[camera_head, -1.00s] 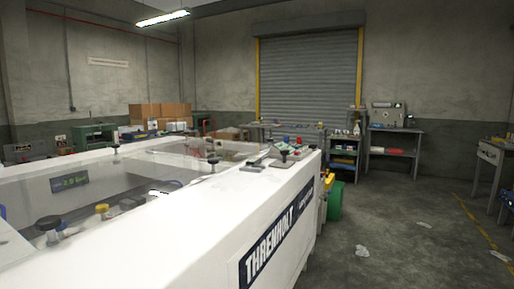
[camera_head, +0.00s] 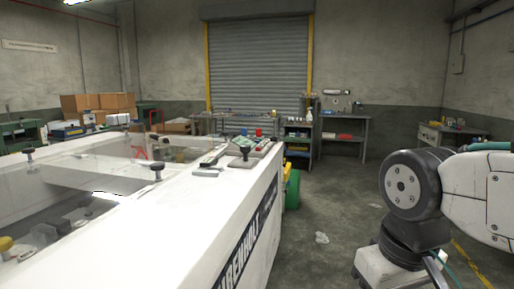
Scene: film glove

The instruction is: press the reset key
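A small group of controls (camera_head: 240,148) sits on the top of the white machine at its far right corner. It has a black knob, a red part and a blue part, too small to read. I cannot tell which of them is the reset key. My gripper does not show. Only links of my arm show at the right edge, well apart from the machine.
The long white machine (camera_head: 195,210) with a clear cover fills the left and front. A green bin (camera_head: 292,190) stands at its far right end. Open concrete floor (camera_head: 330,215) lies to its right, with a pale scrap (camera_head: 322,238) on it. Benches (camera_head: 343,135) stand along the back wall.

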